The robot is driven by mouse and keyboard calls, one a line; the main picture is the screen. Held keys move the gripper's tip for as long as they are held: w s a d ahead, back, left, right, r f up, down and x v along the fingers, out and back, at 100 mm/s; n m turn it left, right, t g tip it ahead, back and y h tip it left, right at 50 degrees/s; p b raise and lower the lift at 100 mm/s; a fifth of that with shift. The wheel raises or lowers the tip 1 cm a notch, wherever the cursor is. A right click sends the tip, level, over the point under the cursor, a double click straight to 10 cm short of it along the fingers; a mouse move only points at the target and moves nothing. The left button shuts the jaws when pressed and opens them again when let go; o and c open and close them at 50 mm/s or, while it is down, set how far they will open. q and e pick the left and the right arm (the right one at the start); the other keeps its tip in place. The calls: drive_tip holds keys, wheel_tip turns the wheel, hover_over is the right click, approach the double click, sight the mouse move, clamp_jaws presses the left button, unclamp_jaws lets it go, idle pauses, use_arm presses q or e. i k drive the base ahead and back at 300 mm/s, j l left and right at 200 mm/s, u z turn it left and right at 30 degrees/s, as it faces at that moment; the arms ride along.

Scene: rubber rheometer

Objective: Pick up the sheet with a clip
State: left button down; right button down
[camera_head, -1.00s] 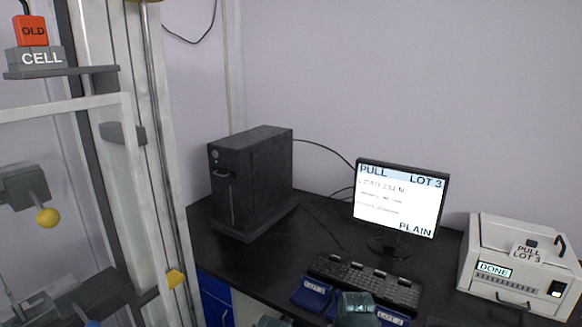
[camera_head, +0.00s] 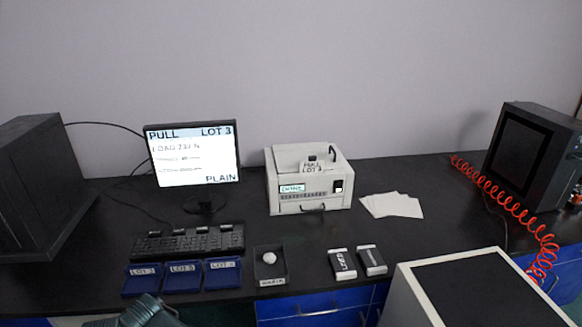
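A small sheet marked PULL LOT 3 (camera_head: 312,165) shows at the top of the white printer-like machine (camera_head: 310,205). A small dark piece (camera_head: 332,153) is just right of it; I cannot tell if it is a clip. Several blank white sheets (camera_head: 392,206) lie fanned on the black bench right of the machine, with no clip visible on them. A dark teal part, apparently of my arm, shows at the bottom left edge. No gripper fingers are visible.
The monitor (camera_head: 192,155), keyboard (camera_head: 188,241) and blue LOT trays (camera_head: 183,277) stand left. A dark tray (camera_head: 270,263) holds a pale lump. Two labelled dark blocks (camera_head: 343,264) lie near the front edge. A red coiled hose (camera_head: 520,221) and pale-framed box (camera_head: 410,292) are right.

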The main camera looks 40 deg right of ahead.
sight(312, 166)
drive_tip(key=z, duration=1.5)
